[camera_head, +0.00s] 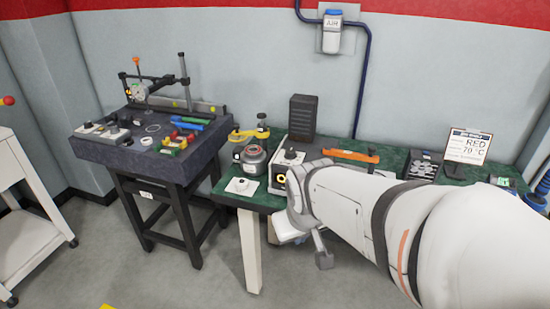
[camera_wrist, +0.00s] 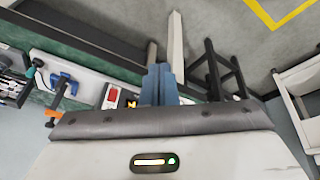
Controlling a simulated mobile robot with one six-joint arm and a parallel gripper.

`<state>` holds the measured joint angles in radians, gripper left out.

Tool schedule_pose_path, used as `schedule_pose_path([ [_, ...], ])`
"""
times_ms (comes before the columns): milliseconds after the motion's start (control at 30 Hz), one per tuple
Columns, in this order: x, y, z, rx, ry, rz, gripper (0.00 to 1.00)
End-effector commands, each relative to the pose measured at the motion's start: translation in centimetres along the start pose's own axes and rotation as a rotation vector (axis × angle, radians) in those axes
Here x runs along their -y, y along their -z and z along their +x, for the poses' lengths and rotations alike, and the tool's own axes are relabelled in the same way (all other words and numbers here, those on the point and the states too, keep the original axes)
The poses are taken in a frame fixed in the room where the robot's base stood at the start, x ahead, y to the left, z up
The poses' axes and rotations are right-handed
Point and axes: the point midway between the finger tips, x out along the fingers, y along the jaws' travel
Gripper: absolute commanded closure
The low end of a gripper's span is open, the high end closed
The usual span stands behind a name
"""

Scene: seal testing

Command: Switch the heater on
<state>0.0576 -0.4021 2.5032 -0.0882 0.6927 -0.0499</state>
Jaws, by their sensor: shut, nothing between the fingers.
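The heater (camera_head: 279,181) is a small box with a light front face and a black knob on top, at the front edge of the green-topped bench. A lit yellow-orange display shows on its front. In the wrist view its pale front (camera_wrist: 92,88) carries a red switch (camera_wrist: 113,96) beside the orange display (camera_wrist: 130,101). I cannot tell the switch's position. My gripper (camera_wrist: 161,70) shows as two blue-grey fingers, shut together and empty, just beside the display and partly covering that side of the front. In the head view my arm hides the heater's right side.
The green bench (camera_head: 222,187) also holds a grey round pot (camera_head: 251,160), a white plate with a knob (camera_head: 242,187), a dark block (camera_head: 302,116) and an orange-handled tool (camera_head: 350,156). A sign (camera_head: 467,146) reads RED 70 °C. A dark granite table (camera_head: 110,150) stands left, with floor in front.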

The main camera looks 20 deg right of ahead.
Motion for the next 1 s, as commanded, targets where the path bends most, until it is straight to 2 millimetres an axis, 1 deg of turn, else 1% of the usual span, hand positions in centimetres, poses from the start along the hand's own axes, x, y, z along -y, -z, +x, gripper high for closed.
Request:
schedule_pose_path([
  [33,-1.2,1.0,2.1,-0.033,-0.030,-0.026,1.00],
  [100,-3.1,3.0,4.5,-0.107,-0.078,-0.091,1.00],
  [200,-5.7,5.7,7.9,-0.217,-0.139,-0.200,1.00],
  [333,-8.3,8.3,11.9,-0.362,-0.190,-0.343,1.00],
  [400,-9.3,9.3,13.9,-0.441,-0.213,-0.419,1.00],
  [500,-10.1,10.3,16.5,-0.564,-0.224,-0.527,1.00],
  [600,-10.5,10.7,18.6,-0.695,-0.224,-0.616,1.00],
  [700,-10.5,10.5,20.0,-0.826,-0.219,-0.676,1.00],
  [800,-10.3,10.2,20.7,-0.940,-0.216,-0.708,1.00],
  [1000,-10.1,9.5,20.8,-1.078,-0.216,-0.727,1.00],
])
